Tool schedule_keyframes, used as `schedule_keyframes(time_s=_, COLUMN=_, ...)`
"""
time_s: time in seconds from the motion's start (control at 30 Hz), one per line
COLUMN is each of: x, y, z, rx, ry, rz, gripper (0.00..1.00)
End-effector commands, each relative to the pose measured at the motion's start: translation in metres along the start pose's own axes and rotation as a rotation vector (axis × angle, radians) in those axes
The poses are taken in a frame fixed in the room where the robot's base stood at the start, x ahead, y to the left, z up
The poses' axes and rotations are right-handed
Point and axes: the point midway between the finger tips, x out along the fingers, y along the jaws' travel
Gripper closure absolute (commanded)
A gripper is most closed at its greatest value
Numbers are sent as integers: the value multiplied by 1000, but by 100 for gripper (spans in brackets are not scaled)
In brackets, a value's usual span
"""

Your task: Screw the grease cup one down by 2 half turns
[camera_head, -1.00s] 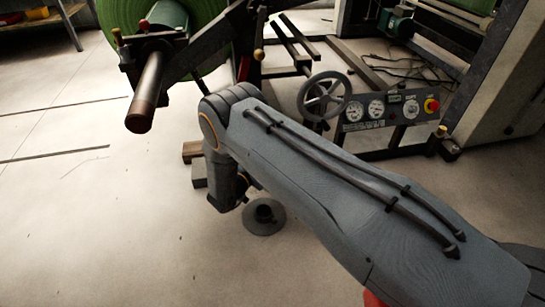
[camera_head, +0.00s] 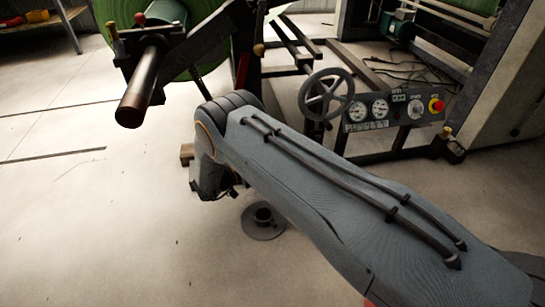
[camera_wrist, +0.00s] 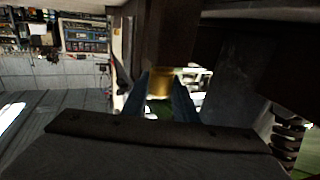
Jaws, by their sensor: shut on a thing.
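In the wrist view, a yellow brass-coloured cup (camera_wrist: 160,83) sits between the two blue fingers of my gripper (camera_wrist: 161,93). The fingers are shut on it, one at each side. The cup's upper end meets a dark brown post or housing (camera_wrist: 172,30). I cannot read any label that tells which grease cup it is. In the head view my own arm hides the gripper and the held cup. Small brass-coloured knobs show there, one at the upper left (camera_head: 112,31) and one near the middle frame (camera_head: 259,50).
A dark shaft (camera_head: 138,90) juts from the unwind stand in front of a green roll (camera_head: 205,25). A handwheel (camera_head: 327,95) and a gauge panel (camera_head: 390,110) stand right of my wrist. A round flanged disc (camera_head: 263,225) lies on the floor. The floor at left is clear.

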Motion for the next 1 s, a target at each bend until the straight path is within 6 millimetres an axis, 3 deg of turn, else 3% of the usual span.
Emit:
schedule_keyframes(time_s=0.07, x=0, y=-1, z=0, rx=1, ry=0, rz=-1, gripper=96)
schedule_keyframes(time_s=0.1, x=0, y=-1, z=0, rx=1, ry=0, rz=-2, gripper=69)
schedule_keyframes(time_s=0.2, x=0, y=-1, z=0, rx=1, ry=0, rz=-1, gripper=55)
schedule_keyframes(time_s=0.57, x=-5, y=0, z=-1, rx=1, ry=0, rz=-2, gripper=55)
schedule_keyframes(time_s=1.0, x=-69, y=0, z=-1, rx=0, ry=1, rz=-2, gripper=55)
